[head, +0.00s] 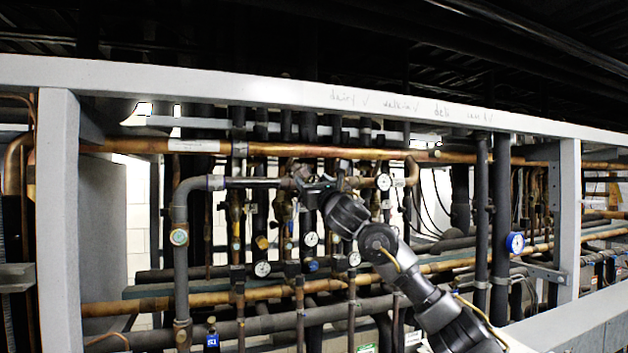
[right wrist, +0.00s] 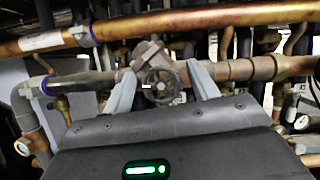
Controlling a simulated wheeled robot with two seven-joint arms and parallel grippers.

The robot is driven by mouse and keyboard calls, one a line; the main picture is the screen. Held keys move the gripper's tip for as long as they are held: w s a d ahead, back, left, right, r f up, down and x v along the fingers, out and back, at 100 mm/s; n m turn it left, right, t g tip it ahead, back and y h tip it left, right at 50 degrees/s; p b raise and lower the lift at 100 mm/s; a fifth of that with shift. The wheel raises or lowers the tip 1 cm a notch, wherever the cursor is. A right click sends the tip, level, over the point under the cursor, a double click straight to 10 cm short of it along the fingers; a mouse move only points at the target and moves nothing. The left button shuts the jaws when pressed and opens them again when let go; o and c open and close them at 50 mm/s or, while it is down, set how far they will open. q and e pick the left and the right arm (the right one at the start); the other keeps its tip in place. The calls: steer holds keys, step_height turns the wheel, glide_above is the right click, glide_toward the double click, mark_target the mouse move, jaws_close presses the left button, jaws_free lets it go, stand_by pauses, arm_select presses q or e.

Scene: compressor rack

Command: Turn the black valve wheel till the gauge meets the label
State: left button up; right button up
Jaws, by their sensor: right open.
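The black valve wheel (right wrist: 161,86) shows in the right wrist view, a small spoked wheel on a brown valve body set in a horizontal pipe. My right gripper (right wrist: 160,72) is open, with one pale finger on each side of the wheel; gaps show between fingers and wheel. In the head view my right gripper (head: 314,190) reaches into the pipes and hides the wheel. A white label (head: 194,146) is on the upper copper pipe. My left gripper is not in view.
A grey frame beam (head: 300,95) crosses above, with a post (head: 58,220) at the left and another (head: 569,215) at the right. Copper pipes (head: 120,308) and dark pipes crowd around my right arm. A blue-rimmed gauge (head: 515,243) is at the right.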

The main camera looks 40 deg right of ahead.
steer(key=shift+s, duration=0.1)
steer(key=c, duration=1)
steer(key=shift+f+m+h+b, duration=0.1)
steer(key=shift+m+h+b, duration=0.8)
steer(key=shift+m+b, duration=0.75)
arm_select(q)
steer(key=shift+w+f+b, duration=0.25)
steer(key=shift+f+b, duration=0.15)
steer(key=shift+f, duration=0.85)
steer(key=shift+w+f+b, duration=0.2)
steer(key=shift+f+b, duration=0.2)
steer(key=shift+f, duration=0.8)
arm_select(e)
steer(key=shift+m+g+h, duration=0.45)
steer(key=shift+m+h, duration=0.05)
steer(key=shift+m, duration=0.85)
steer(key=shift+m+g+h, duration=0.45)
steer(key=shift+m+h, duration=0.05)
steer(key=shift+m, duration=0.8)
steer(key=shift+r, duration=0.2)
steer(key=shift+s, duration=0.1)
steer(key=o, duration=1)
